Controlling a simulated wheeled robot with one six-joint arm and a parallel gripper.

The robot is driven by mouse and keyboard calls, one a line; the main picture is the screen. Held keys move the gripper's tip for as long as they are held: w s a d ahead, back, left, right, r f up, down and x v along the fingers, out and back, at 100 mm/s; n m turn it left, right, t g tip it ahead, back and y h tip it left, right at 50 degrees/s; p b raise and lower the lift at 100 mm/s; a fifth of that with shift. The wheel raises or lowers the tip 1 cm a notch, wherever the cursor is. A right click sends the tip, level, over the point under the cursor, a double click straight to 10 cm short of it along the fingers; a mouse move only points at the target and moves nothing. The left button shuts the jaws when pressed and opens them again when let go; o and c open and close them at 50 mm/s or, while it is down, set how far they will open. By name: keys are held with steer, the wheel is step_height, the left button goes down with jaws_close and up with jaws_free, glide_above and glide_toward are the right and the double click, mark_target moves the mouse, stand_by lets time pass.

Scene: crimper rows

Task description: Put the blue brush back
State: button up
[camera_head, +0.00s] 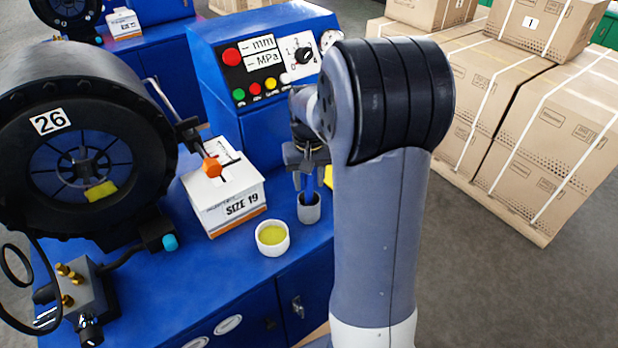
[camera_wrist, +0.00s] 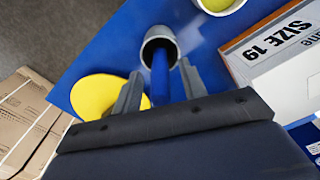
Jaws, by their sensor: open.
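The blue brush (camera_wrist: 160,76) stands in a small grey cup (camera_head: 309,209) on the blue bench top; only its handle shows. Its lower end is hidden inside the cup, whose rim also shows in the wrist view (camera_wrist: 172,34). My gripper (camera_head: 308,168) is above the cup, with its fingers pointing down. In the wrist view my gripper (camera_wrist: 160,72) is open, with one finger on each side of the brush handle. Gaps show between the handle and both fingers.
A white bowl (camera_head: 272,251) of yellow-green stuff and a SIZE 19 box (camera_head: 235,208) stand left of the cup. A yellow disc (camera_wrist: 92,95) lies close to one finger. The black crimper (camera_head: 80,150) fills the left; cartons (camera_head: 545,125) stand right.

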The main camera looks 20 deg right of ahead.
step_height(320, 180, up, 12)
steer(key=shift+r, duration=0.15)
stand_by(0.4)
steer(key=shift+d, duration=0.1)
